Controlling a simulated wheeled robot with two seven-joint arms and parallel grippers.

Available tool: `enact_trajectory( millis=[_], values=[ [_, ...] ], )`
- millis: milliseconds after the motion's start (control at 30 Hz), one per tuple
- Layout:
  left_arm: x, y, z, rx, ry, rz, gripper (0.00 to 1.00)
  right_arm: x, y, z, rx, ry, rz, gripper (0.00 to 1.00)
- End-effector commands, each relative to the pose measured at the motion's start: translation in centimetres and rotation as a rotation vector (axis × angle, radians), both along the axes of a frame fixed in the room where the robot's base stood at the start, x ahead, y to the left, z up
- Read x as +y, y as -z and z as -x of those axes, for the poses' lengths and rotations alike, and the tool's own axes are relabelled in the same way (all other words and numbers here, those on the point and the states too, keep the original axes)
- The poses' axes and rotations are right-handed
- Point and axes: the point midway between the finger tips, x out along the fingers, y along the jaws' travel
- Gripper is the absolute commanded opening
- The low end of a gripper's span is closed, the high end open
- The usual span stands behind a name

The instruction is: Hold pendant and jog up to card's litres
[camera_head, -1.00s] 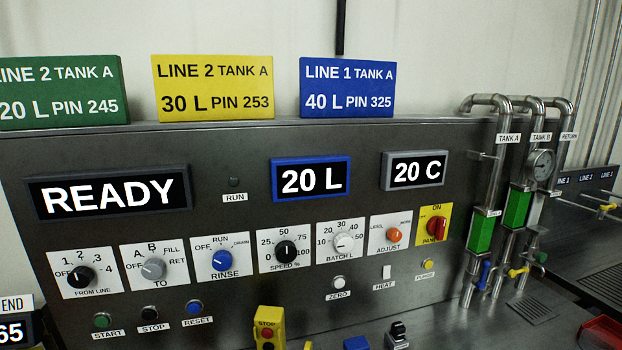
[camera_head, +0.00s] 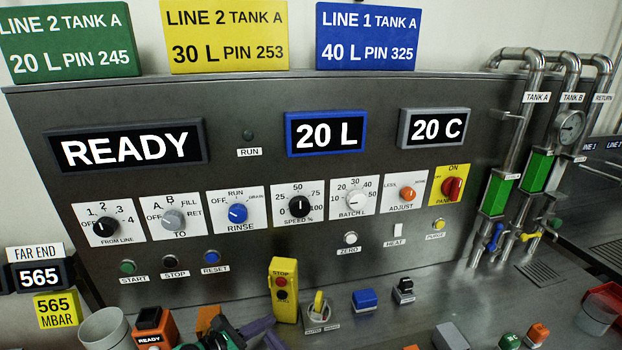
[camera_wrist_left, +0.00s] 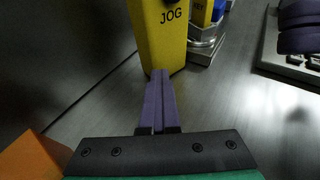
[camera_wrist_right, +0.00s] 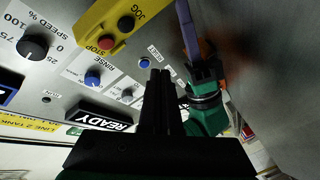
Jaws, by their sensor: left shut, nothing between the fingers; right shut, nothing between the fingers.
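The yellow pendant (camera_head: 284,292) stands upright on the bench in front of the panel, with a red STOP button and a dark JOG button. The right wrist view shows the pendant (camera_wrist_right: 100,30) too. My left gripper (camera_wrist_left: 160,75) is shut and empty, its purple fingertips at the pendant's lower part (camera_wrist_left: 160,50); contact cannot be told. My right gripper (camera_wrist_right: 160,73) is shut and empty, apart from the pendant, and not made out in the head view. Cards read green 20 L (camera_head: 70,40), yellow 30 L (camera_head: 225,37), blue 40 L (camera_head: 367,37). The litre display (camera_head: 326,133) reads 20 L.
The status display (camera_head: 125,147) reads READY. A BATCH L dial (camera_head: 354,199) and other knobs line the panel. A yellow-handled switch (camera_head: 318,305) and a blue block (camera_head: 365,299) stand right of the pendant. Pipes (camera_head: 520,150) rise at right.

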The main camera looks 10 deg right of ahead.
Motion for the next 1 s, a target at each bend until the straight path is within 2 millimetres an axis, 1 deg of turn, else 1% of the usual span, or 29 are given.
enact_trajectory(
  millis=[33,100,367,467,567,900,1000],
  values=[
    [0.0,0.0,0.0,0.0,0.0,0.0,0.0,0.4,0.1,1.0,0.005,0.005,-0.005,0.0],
    [0.0,0.0,0.0,0.0,0.0,0.0,0.0,0.7,0.0,1.7,0.003,0.01,-0.003,0.0],
    [0.0,0.0,0.0,0.0,0.0,0.0,0.0,0.7,-0.1,1.7,-0.001,0.009,-0.001,0.0],
    [0.0,0.0,0.0,0.0,0.0,0.0,0.0,0.6,-0.2,1.4,-0.002,0.01,0.0,0.0],
    [0.0,0.0,0.0,0.0,0.0,0.0,0.0,0.3,-0.2,0.6,-0.005,0.009,0.001,0.0],
    [0.0,0.0,0.0,0.0,0.0,0.0,0.0,-1.4,-0.2,-4.2,-0.004,0.01,0.001,0.0],
    [0.0,0.0,0.0,0.0,0.0,0.0,0.0,-1.8,-0.2,-5.3,-0.003,0.007,0.001,0.0]
  ],
)
